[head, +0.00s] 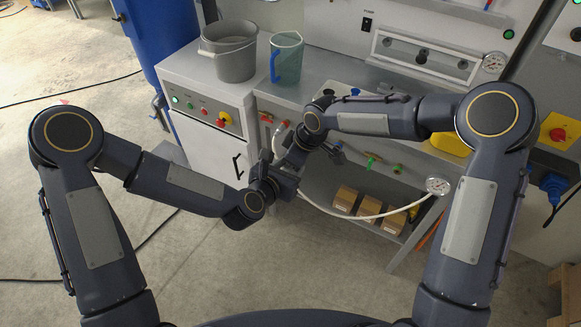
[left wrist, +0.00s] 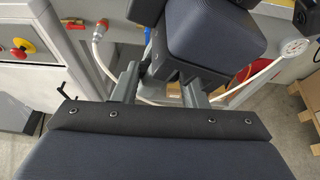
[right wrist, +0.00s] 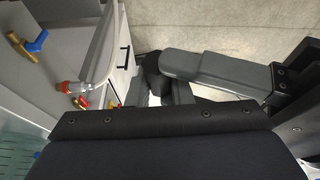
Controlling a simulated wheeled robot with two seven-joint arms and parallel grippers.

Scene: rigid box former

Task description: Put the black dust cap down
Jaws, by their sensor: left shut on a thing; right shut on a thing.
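My right gripper (head: 293,158) and my left gripper (head: 279,178) meet in front of the bench, tips close together, in the head view. In the right wrist view a dark rounded piece, seemingly the black dust cap (right wrist: 154,70), sits at the right gripper's fingertips. A long grey finger of the left gripper reaches to it from the right. Both grippers look shut on this piece, which the fingers largely hide. In the left wrist view the right gripper's body covers most of what lies between the left fingers.
The bench top (head: 262,88) holds a grey bucket (head: 232,52) and a clear jug with a blue handle (head: 286,60). A white hose (head: 340,212) loops close behind the grippers to a gauge (head: 438,186). Cardboard boxes (head: 370,208) stand on the lower shelf. Valves line the bench front.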

